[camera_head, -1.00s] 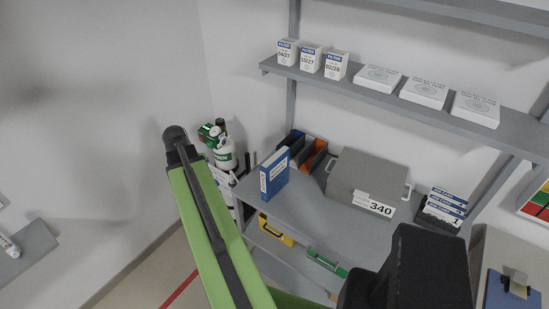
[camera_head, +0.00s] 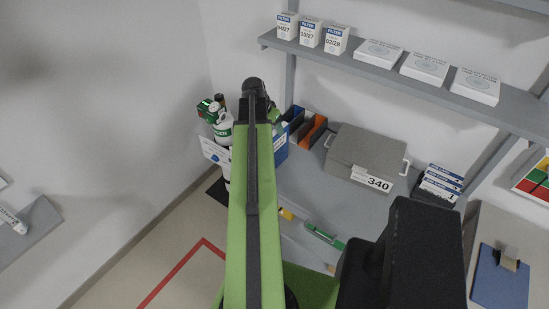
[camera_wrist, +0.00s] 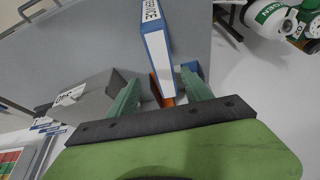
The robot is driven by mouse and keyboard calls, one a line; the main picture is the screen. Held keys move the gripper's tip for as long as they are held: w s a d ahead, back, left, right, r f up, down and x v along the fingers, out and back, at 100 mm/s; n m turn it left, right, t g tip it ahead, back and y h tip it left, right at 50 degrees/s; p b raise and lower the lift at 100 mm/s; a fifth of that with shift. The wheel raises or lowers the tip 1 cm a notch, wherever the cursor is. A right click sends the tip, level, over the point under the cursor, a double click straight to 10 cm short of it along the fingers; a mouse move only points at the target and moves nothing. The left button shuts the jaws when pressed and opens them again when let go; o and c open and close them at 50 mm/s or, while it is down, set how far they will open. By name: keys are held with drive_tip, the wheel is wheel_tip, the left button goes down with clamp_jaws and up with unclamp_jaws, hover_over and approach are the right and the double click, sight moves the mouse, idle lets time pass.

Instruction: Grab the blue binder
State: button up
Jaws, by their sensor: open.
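The blue binder (camera_head: 281,145) stands at the left end of the grey shelf in the head view, mostly hidden behind my green arm. In the wrist view the binder (camera_wrist: 157,42) shows large at top centre, with white page edges and a white spine label. My gripper (camera_wrist: 160,88) is open, with its two green fingers apart. The binder's near end lines up with the gap between the fingers. I cannot tell whether it reaches between them, and nothing is gripped.
Blue and orange bins (camera_head: 309,131) stand behind the binder. A grey case marked 340 (camera_head: 364,157) stands to the right. A green and white oxygen cylinder (camera_head: 222,128) is just left of the shelf. An upper shelf (camera_head: 400,83) carries filter boxes.

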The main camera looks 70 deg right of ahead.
sight(275, 133)
drive_tip(key=b+x, duration=0.2)
drive_tip(key=x, duration=0.2)
drive_tip(key=shift+f+b, duration=0.3)
drive_tip(key=shift+b, duration=0.05)
drive_tip(key=shift+d+f, duration=0.15)
drive_tip(key=shift+f, duration=0.05)
drive_tip(key=shift+r, duration=0.1)
drive_tip(key=b+x, duration=0.5)
drive_tip(key=shift+w, duration=0.3)
drive_tip(key=shift+f, duration=0.3)
drive_tip(key=shift+c, duration=0.2)
clamp_jaws()
idle(0.7)
